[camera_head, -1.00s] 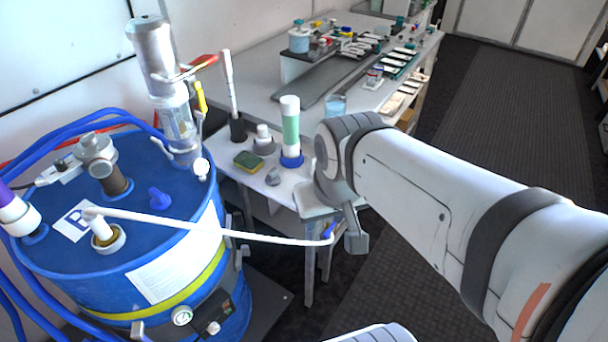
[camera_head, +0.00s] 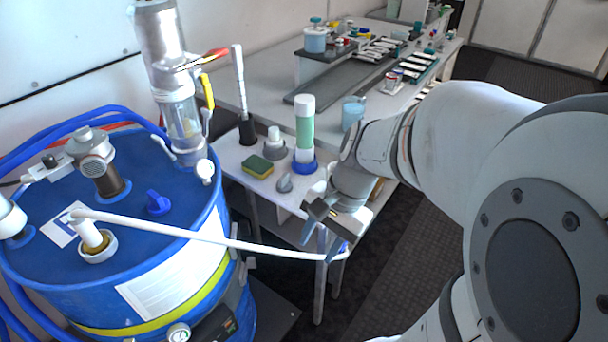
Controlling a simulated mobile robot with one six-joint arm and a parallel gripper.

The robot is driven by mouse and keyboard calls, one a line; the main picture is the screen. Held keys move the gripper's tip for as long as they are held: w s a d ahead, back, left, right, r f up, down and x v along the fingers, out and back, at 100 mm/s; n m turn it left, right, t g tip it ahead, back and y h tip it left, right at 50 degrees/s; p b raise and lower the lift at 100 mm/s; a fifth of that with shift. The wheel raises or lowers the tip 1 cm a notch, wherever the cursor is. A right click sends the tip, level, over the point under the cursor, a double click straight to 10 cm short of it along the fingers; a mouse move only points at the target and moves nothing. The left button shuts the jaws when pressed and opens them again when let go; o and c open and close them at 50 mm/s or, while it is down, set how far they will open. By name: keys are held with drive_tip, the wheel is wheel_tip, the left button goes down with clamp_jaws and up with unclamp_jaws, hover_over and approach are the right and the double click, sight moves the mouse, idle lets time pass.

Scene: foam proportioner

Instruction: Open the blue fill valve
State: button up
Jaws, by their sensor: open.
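A blue drum (camera_head: 100,268) stands at the left. A small blue knob (camera_head: 158,203) sits upright on its lid. A long white tube (camera_head: 215,240) runs from a fitting on the lid out to the right. A small blue part (camera_head: 337,248) shows at the tube's far end, partly hidden by my gripper. I cannot tell which of these two blue parts is the fill valve. My gripper (camera_head: 324,238) is open and points down at the tube's end, close to the blue part. Whether it touches is hard to tell.
A bench (camera_head: 232,160) behind holds a sponge (camera_head: 257,166), a green-filled tube (camera_head: 305,130) and a beaker (camera_head: 352,112). Dark floor (camera_head: 385,265) is free at the right.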

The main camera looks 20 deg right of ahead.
drive_tip(key=w+d+f+m+y+b, duration=0.1)
drive_tip(key=w+f+m+y+b, duration=0.15)
drive_tip(key=f+m, duration=0.35)
drive_tip(key=w+d+f+m+y+b, duration=0.1)
drive_tip(key=w+f+m+y+b, duration=0.1)
drive_tip(key=f+m+y+b, duration=0.25)
drive_tip(key=m+t+b, duration=1.2)
drive_tip(key=m+t, duration=0.3)
drive_tip(key=m, duration=1.1)
approach(344, 248)
drive_tip(key=x, duration=0.5)
drive_tip(key=b+x, duration=0.1)
drive_tip(key=x, duration=0.4)
drive_tip(key=shift+w+a+f+b, duration=0.15)
drive_tip(key=shift+w+f+b, duration=0.15)
drive_tip(key=shift+w, duration=0.1)
clamp_jaws()
